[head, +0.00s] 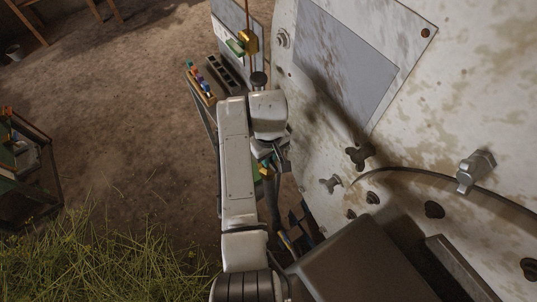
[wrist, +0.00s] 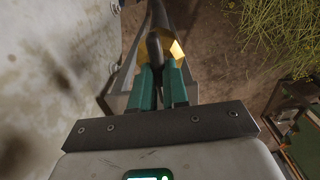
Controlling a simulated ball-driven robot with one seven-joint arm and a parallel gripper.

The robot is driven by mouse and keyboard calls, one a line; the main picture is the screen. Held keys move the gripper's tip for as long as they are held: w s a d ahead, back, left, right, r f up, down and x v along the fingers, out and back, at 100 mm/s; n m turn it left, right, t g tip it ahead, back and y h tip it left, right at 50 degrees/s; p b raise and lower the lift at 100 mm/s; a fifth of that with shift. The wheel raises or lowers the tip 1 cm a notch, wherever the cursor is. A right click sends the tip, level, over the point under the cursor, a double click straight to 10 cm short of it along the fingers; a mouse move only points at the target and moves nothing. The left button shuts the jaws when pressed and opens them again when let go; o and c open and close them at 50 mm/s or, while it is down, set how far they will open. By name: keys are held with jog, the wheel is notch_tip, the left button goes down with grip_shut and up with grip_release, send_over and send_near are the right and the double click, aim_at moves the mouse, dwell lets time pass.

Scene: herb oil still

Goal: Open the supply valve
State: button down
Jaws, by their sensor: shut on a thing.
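In the wrist view my gripper (wrist: 157,70) has two teal fingers closed on a dark upright handle (wrist: 155,46). Yellow brass-coloured faces (wrist: 177,49) show just beyond the fingertips, on both sides of the handle. This looks like the supply valve with its lever, but the fingers hide much of it. In the head view my arm covers most of the gripper, and a small yellow part (head: 263,172) shows below the wrist. I cannot tell how far the handle is turned.
A large stained pale tank wall (head: 400,130) with knobs and a thin pipe stands close on the right. A small rack of coloured items (head: 205,86) is beyond the arm. Grass (head: 110,260) lies front left, with a green-topped stand (head: 22,160). Bare earth between is open.

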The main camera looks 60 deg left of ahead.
jog(key=shift+m, duration=0.3)
jog(key=m+p, duration=0.1)
jog(key=m, duration=0.2)
jog(key=shift+r+m, duration=0.1)
jog(key=shift+m, duration=0.2)
jog(key=m+p, duration=0.1)
jog(key=m, duration=0.8)
jog(key=shift+m, duration=0.4)
jog(key=shift+m+p, duration=0.3)
jog(key=shift+m, duration=1.8)
jog(key=c, duration=1.1)
grip_release()
